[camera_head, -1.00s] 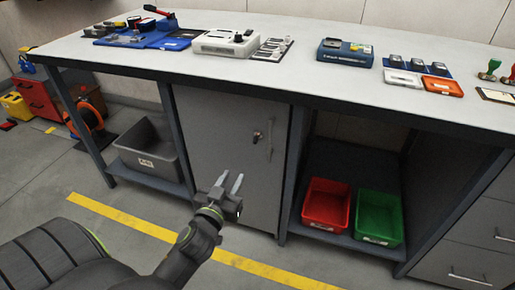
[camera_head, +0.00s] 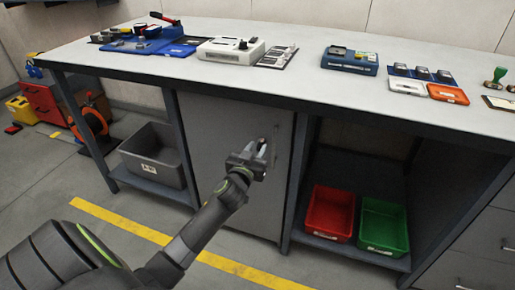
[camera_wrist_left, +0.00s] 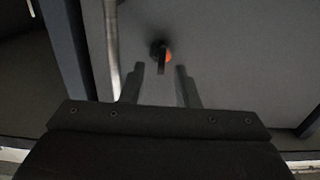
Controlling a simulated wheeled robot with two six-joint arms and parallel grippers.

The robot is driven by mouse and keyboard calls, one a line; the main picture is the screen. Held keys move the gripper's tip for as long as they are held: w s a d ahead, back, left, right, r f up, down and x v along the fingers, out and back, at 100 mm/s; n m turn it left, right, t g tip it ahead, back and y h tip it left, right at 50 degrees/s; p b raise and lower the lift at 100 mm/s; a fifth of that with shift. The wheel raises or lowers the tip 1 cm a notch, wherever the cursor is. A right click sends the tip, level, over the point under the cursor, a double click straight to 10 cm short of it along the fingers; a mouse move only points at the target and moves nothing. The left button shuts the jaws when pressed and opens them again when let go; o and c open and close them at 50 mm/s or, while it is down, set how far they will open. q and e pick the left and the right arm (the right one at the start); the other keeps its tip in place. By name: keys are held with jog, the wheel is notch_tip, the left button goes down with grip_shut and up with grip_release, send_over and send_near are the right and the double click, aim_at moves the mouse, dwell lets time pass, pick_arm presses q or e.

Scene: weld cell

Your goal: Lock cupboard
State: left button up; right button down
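The grey cupboard door (camera_head: 215,140) is closed under the bench. Its lock, with an orange mark and a dark key or knob (camera_wrist_left: 161,55), shows in the left wrist view. The vertical bar handle (camera_wrist_left: 111,45) is beside the lock; it also shows in the head view (camera_head: 274,146). My left gripper (camera_head: 260,148) is in front of the door at the lock and hides it in the head view. In the left wrist view its two fingers (camera_wrist_left: 159,72) are apart, one on each side of the key or knob, with gaps visible. My right gripper is not in view.
The bench top (camera_head: 300,85) overhangs the door and carries several devices. A grey bin (camera_head: 150,165) stands on the left shelf; a red bin (camera_head: 329,213) and a green bin (camera_head: 383,226) stand on the right shelf. The floor before the door is clear.

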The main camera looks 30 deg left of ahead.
pick_arm(q)
jog(key=shift+w+a, duration=0.15)
jog(key=shift+w, duration=0.45)
grip_shut()
